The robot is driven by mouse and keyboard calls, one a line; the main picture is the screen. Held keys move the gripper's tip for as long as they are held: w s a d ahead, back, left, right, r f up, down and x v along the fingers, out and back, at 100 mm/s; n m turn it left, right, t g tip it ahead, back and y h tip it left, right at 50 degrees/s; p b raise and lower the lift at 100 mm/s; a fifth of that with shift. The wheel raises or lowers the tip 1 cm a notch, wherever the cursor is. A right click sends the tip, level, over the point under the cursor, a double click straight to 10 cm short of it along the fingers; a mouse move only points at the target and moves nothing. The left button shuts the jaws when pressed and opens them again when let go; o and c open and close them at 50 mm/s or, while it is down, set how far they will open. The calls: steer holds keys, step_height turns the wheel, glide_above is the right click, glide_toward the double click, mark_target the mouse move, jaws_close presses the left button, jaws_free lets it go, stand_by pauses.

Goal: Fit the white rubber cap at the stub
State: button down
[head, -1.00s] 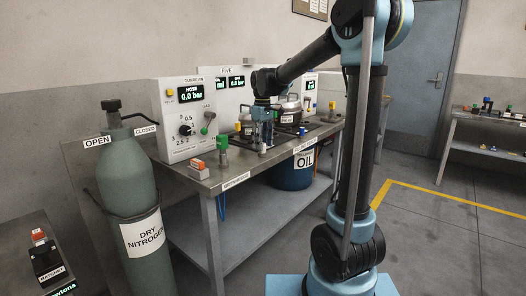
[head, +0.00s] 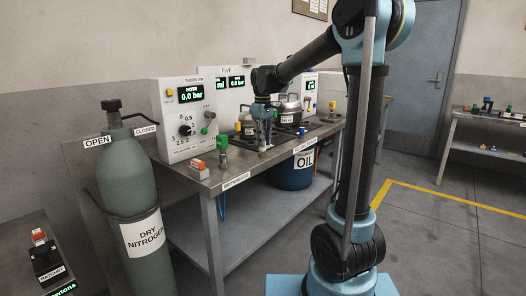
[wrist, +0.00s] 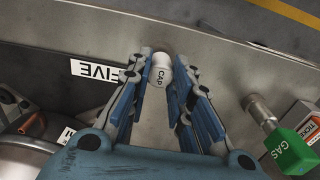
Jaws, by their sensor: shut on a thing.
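The white rubber cap (wrist: 159,76), marked CAP, is between the blue and grey fingertips of my gripper (wrist: 161,82) in the wrist view. My gripper is shut on it. The cap is too small there to tell apart clearly. A short copper-coloured pipe (wrist: 24,128) shows at the left of the wrist view, beside a round metal pot. I cannot tell whether it is the stub.
The steel workbench (head: 237,170) carries gauge panels (head: 183,118), a pot (head: 288,109) and a green-topped fitting (head: 222,143). A green GAS block (wrist: 293,148) is at the wrist view's right. The nitrogen cylinder (head: 130,190) stands at left; the oil drum (head: 291,175) is under the bench.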

steer(key=shift+r, duration=2.55)
steer(key=shift+s, duration=0.1)
